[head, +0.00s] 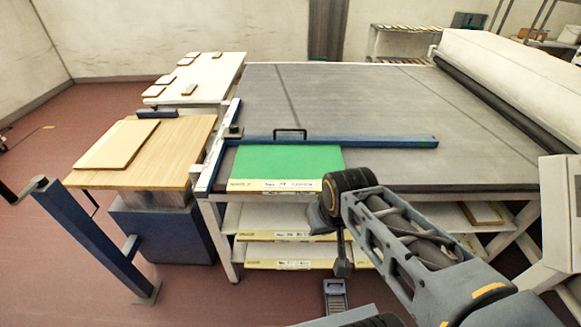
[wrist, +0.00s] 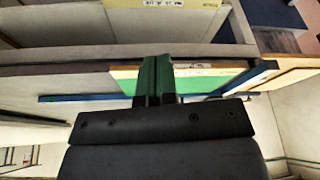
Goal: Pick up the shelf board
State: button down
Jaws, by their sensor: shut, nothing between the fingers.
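A flat green board (head: 285,165) with a pale, labelled front edge lies on the near left corner of the big grey-topped table (head: 370,110). A light wooden board (head: 118,145) lies on the wooden side table at the left. I cannot tell from looks alone which one is the shelf board. My gripper (wrist: 158,80) is shut and empty. In the wrist view its fingers show in front of the green board (wrist: 205,82), whose pale edge is partly hidden behind them. In the head view my arm hides the board's near right surroundings, and the fingertips are not clear.
A blue bar (head: 360,141) with a black handle (head: 290,133) lies across the table just behind the green board. Shelves with labelled boards (head: 290,256) sit below the tabletop. A wooden side table (head: 190,150) and blue post (head: 85,235) stand left. Red floor is free between.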

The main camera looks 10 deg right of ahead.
aim_at(257, 169)
jog(key=u, duration=2.1)
jog(key=i, duration=2.25)
jog(key=z, duration=3.5)
